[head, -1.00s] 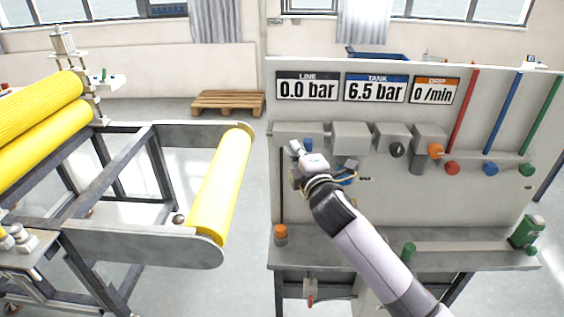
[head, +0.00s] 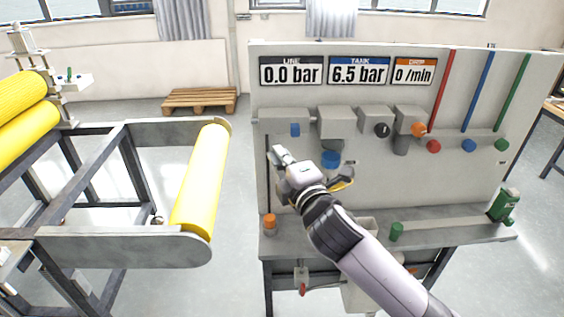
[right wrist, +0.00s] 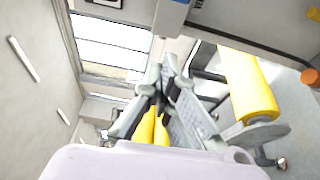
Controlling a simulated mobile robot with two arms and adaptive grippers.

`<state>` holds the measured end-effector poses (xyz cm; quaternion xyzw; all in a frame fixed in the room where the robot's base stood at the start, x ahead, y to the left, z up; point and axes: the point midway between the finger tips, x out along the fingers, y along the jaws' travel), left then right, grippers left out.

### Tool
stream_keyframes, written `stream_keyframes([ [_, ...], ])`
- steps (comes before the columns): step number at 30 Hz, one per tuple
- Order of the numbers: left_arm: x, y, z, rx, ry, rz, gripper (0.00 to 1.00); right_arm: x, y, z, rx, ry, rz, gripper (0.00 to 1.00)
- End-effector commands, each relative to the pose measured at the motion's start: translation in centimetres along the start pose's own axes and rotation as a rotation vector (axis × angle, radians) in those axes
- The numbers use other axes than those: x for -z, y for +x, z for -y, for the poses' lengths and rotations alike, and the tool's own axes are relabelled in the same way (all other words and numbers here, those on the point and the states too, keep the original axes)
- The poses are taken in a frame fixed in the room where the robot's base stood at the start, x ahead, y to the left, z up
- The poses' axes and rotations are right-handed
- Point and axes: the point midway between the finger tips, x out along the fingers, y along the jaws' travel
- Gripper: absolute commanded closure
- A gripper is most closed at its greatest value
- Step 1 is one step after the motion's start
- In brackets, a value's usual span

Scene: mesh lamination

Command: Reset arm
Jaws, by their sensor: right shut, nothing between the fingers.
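My right gripper (head: 281,157) is in front of the grey panel (head: 440,185), at its left part. The right wrist view shows its fingers (right wrist: 160,78) together at the tips with nothing between them. My right arm comes in from the lower right of the head view. My left gripper is in neither current view.
The panel carries gauge signs reading 0.0 bar, 6.5 bar and 0 /min, with several knobs and red, blue and green pipes. A yellow roller (head: 201,180) on a frame stands left, with floor between.

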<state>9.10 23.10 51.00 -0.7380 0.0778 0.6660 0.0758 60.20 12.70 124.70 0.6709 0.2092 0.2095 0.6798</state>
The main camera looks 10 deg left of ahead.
Motion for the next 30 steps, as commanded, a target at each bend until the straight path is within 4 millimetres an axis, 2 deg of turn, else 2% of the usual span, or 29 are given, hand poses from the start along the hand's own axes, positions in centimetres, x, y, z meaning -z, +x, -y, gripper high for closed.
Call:
stream_keyframes([
  [4,-0.7,0.2,0.8,0.010,-0.001,0.009,1.00,0.0,-0.7,0.1,0.001,0.000,0.000,1.00],
  [14,-0.7,0.2,0.7,0.009,-0.003,0.010,1.00,-0.1,-0.8,0.1,0.002,0.001,0.001,1.00],
  [17,-0.7,0.3,0.7,0.008,-0.003,0.010,1.00,-0.8,-0.5,1.5,0.022,0.028,0.014,1.00],
  [20,-0.7,0.7,0.6,0.007,-0.003,0.010,1.00,-2.7,0.1,5.4,0.077,0.106,0.052,1.00],
  [23,-0.8,1.1,0.4,0.006,-0.004,0.010,1.00,-5.5,0.3,11.7,0.158,0.232,0.115,1.00],
  [24,-0.8,1.3,0.4,0.005,-0.004,0.010,1.00,-6.6,0.1,14.7,0.194,0.288,0.144,1.00],
  [26,-0.8,1.5,0.3,0.004,-0.004,0.010,1.00,-8.2,-0.4,19.1,0.246,0.371,0.188,1.00],
  [27,-0.8,1.6,0.3,0.004,-0.004,0.009,1.00,-9.1,-1.0,22.0,0.279,0.423,0.219,1.00],
  [29,-0.8,1.8,0.2,0.004,-0.004,0.009,1.00,-10.3,-2.1,26.3,0.326,0.500,0.266,1.00],
  [30,-0.8,2.0,0.2,0.004,-0.004,0.009,1.00,-11.0,-3.0,29.1,0.356,0.550,0.297,1.00],
])
